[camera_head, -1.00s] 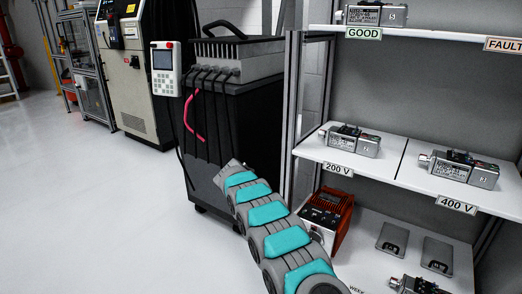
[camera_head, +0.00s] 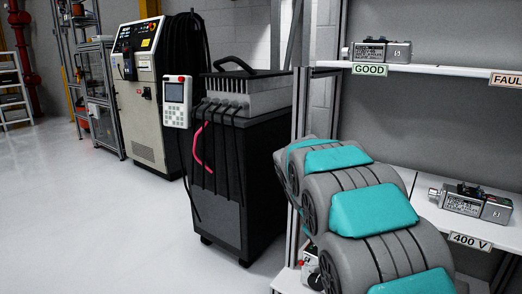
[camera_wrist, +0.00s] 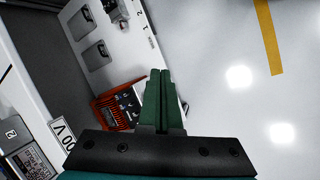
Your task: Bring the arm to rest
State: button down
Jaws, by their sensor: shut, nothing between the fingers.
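My arm, grey with teal covers, rises in the head view in front of the shelf unit and hides part of its middle and lower shelves. The gripper itself does not show in the head view. In the wrist view my gripper (camera_wrist: 160,100) has its two green fingers pressed together, shut and empty. Beyond the fingertips are the white lower shelf and the bare floor.
The shelf unit holds a servo unit (camera_head: 381,51) by the GOOD label and another (camera_head: 472,203) by the 400 V label. A black cabinet (camera_head: 240,170) with a hanging pendant (camera_head: 177,101) stands left of the arm. A beige machine (camera_head: 142,95) is farther back. The floor at left is clear.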

jog(key=s+a+m+y, duration=0.2)
jog(key=s, duration=1.6)
jog(key=s+a+m+g+y, duration=0.1)
jog(key=s+a+m+y, duration=0.1)
jog(key=s, duration=1.7)
jog(key=shift+s+m+g+y, duration=0.15)
jog(key=shift+m+g+y, duration=0.15)
jog(key=shift+y, duration=0.1)
